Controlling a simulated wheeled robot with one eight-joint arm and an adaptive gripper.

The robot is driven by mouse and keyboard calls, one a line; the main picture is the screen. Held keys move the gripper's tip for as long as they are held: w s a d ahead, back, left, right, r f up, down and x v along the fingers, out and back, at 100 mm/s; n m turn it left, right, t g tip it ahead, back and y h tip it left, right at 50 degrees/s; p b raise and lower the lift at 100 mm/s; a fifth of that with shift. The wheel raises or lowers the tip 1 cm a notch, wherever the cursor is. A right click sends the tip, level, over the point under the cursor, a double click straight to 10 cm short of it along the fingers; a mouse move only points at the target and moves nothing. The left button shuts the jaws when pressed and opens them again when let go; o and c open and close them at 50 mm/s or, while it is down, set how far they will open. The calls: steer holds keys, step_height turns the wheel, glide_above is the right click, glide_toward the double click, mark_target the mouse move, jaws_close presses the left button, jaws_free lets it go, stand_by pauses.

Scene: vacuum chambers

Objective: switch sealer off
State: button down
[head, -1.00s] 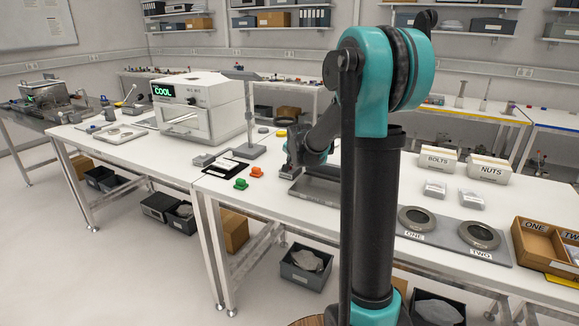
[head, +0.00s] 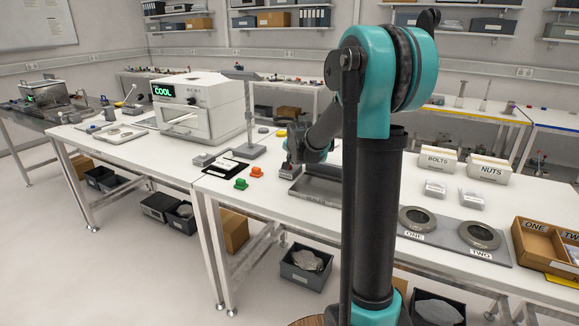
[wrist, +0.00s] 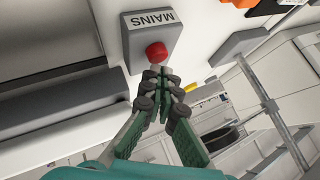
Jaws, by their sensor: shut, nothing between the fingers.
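A grey box labelled MAINS (wrist: 152,35) with a round red button (wrist: 156,52) is at the top of the wrist view. My gripper (wrist: 160,74) is shut and empty. Its fingertips are right at the lower edge of the red button; whether they touch it I cannot tell. In the head view my gripper (head: 291,158) points down over the table beside a long grey metal unit (head: 318,190), which may be the sealer. The box is small there and mostly hidden by the gripper.
A white oven-like chamber (head: 222,98) showing COOL stands to the left. A grey stand (head: 250,150), an orange knob (head: 257,171) and a green knob (head: 240,184) are near the gripper. BOLTS (head: 437,160) and NUTS (head: 488,168) bins stand to the right.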

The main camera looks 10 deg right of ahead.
step_height(320, 180, up, 6)
stand_by(0.8)
